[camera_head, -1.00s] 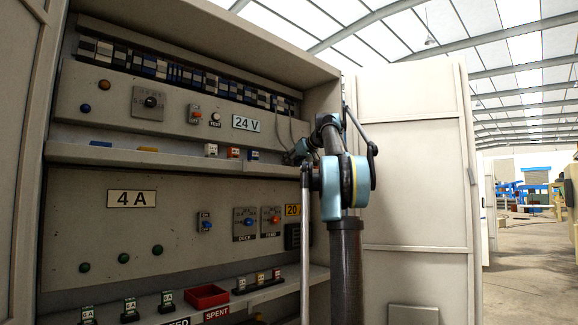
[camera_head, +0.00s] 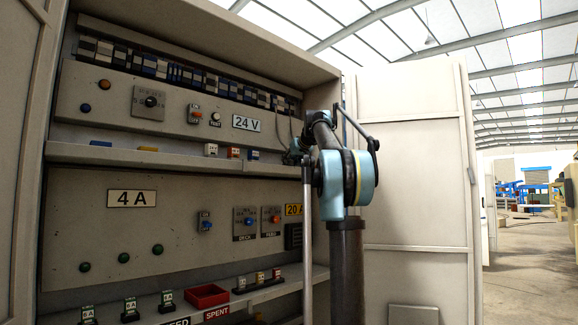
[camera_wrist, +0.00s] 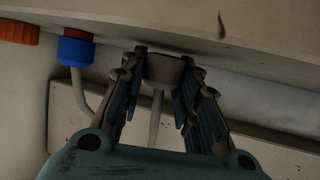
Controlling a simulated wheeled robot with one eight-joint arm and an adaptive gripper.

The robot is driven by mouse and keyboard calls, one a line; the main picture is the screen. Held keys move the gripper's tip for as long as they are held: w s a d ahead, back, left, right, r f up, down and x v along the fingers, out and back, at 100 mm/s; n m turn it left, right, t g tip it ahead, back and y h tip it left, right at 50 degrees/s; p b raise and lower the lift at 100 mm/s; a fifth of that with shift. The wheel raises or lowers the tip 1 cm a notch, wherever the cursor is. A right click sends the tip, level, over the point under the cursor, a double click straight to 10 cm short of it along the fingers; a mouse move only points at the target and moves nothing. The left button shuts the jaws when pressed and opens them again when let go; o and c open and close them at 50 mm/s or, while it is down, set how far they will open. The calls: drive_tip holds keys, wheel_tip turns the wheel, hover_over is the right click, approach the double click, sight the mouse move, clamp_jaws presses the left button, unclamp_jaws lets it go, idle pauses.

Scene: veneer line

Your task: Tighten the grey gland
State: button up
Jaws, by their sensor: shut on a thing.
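The grey gland (camera_wrist: 165,69) shows in the wrist view, under the pale panel edge, with a grey cable hanging from it. My gripper (camera_wrist: 162,84) has one finger on each side of the gland and is shut on it. The fingers hide the gland's sides. In the head view my gripper (camera_head: 293,157) is small and dark at the cabinet's right side, and the gland cannot be made out there.
A blue gland (camera_wrist: 75,50) with a red band and its own cable sits left of my gripper. An orange ribbed part (camera_wrist: 18,31) is farther left. The cabinet's middle shelf (camera_head: 150,157) and a red tray (camera_head: 207,295) are left of my arm.

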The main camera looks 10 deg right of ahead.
drive_tip(key=o, duration=1.1)
drive_tip(key=shift+s, duration=0.1)
drive_tip(key=v, duration=1.1)
drive_tip(key=shift+s+d+r, duration=0.1)
drive_tip(key=shift+s+r, duration=0.05)
drive_tip(key=shift+s, duration=0.2)
